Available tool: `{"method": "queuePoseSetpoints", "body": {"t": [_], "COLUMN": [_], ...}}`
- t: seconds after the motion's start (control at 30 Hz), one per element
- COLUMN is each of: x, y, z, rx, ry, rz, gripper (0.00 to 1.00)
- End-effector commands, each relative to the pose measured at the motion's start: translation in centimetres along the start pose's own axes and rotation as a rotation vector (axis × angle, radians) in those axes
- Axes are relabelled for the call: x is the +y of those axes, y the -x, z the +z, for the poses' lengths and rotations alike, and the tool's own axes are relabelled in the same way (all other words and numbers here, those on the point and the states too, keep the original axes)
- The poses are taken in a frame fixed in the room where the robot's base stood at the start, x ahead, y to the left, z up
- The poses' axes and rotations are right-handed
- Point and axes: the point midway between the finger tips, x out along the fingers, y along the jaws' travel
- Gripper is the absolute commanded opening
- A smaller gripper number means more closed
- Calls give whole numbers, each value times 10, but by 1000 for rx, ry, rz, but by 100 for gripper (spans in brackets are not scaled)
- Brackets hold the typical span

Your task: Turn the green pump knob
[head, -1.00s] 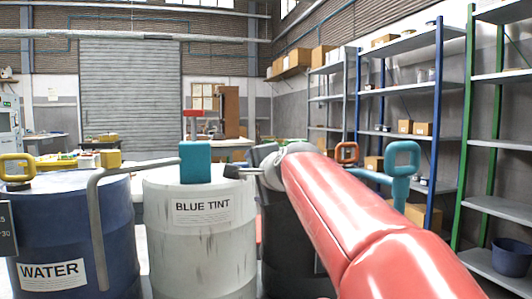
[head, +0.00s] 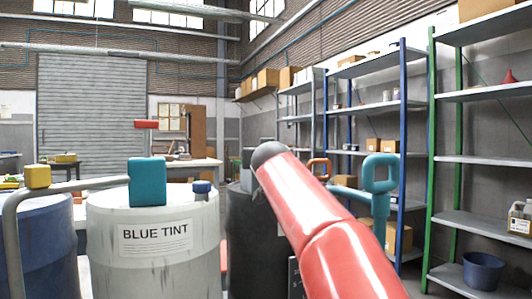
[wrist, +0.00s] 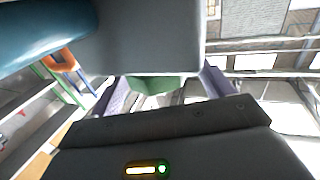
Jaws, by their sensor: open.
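A small green block-like thing (wrist: 155,86) shows between the fingers of my gripper (wrist: 164,90) in the wrist view. It may be the green pump knob, but most of it is hidden and I cannot tell whether anything touches it. My gripper's two fingers stand wide apart, so it is open. In the head view my red arm covers my gripper, and I see no clearly green knob there. A teal pump handle (head: 380,175) rises just right of my arm. An orange handle (head: 319,168) stands behind; it also shows in the wrist view (wrist: 62,60).
A white drum labelled BLUE TINT (head: 153,245) bears a teal block (head: 147,182) and grey pipe. A blue drum (head: 48,250) stands left, a black drum (head: 252,245) beside my arm. Shelves (head: 480,160) line the right. A workbench (head: 180,166) stands behind.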

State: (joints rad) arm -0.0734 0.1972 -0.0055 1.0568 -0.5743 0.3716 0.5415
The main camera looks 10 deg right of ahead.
Motion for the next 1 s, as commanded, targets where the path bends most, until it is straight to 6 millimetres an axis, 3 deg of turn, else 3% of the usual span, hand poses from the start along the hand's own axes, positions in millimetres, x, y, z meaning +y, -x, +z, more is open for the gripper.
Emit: {"method": "queuePoseSetpoints", "body": {"t": [0.2, 0.57, 0.9, 1.0], "x": [1, 1, 1, 0], "y": [-27, -32, -31, -31], "z": [-1, 0, 0, 0], "rx": [-1, -1, -1, -1], "ry": [0, -2, -2, -2], "rz": [2, 1, 1, 2], "gripper": [80, 79, 36, 36]}}
